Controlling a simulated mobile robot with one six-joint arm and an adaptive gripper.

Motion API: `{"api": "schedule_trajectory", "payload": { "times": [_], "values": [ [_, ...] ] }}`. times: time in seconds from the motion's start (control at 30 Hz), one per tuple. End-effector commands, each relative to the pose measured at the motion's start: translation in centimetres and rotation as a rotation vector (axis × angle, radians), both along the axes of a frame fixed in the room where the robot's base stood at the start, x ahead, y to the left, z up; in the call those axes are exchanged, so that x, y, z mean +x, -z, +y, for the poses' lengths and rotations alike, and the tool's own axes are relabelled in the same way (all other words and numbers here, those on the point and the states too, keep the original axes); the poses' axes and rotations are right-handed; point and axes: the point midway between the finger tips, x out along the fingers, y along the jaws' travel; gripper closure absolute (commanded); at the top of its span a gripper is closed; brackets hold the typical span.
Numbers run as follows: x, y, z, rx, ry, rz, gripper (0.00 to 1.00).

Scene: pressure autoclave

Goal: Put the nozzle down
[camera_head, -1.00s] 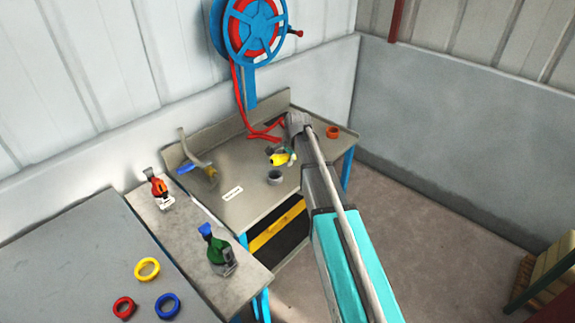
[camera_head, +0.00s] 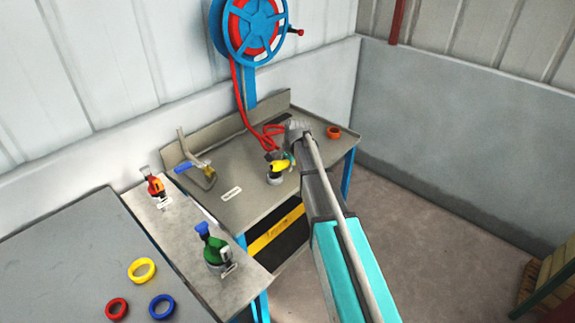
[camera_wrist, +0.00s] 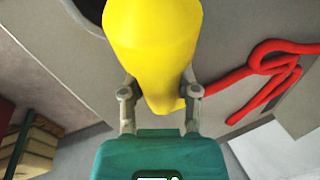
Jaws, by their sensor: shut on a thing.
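The yellow nozzle (camera_head: 280,166) is held above the grey bench in the head view. It also fills the upper middle of the wrist view (camera_wrist: 152,50). My gripper (camera_wrist: 159,100) is shut on it, with one finger on each side. In the head view my gripper (camera_head: 288,157) is small and partly hidden by my arm. A grey ring-shaped holder (camera_head: 275,181) stands on the bench directly below the nozzle in the picture. I cannot tell whether the nozzle touches it. Its dark opening shows at the top left of the wrist view (camera_wrist: 90,10).
A red hose (camera_head: 271,136) runs from the blue reel (camera_head: 252,30) and lies looped on the bench (camera_head: 235,212). An orange ring (camera_head: 333,132) sits at the right. A blue-handled tool (camera_head: 196,169) stands at the left. A green bottle (camera_head: 214,248) stands on the nearer side table.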

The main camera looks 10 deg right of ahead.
Motion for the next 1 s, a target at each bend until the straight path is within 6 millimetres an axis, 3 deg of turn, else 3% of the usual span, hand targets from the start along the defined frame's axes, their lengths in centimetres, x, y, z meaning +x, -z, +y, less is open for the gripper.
{"api": "schedule_trajectory", "payload": {
  "times": [0.03, 0.2, 0.77, 1.0],
  "values": [
    [0.0, 0.2, 0.0, 0.0, 0.0, 0.0, 0.57],
    [0.0, 0.1, 0.0, 0.0, 0.0, 0.0, 0.26],
    [0.0, 0.3, 0.0, 0.0, 0.001, 0.0, 0.25],
    [-0.4, -1.2, -0.2, 0.0, 0.001, 0.0, 0.25]
  ]
}}
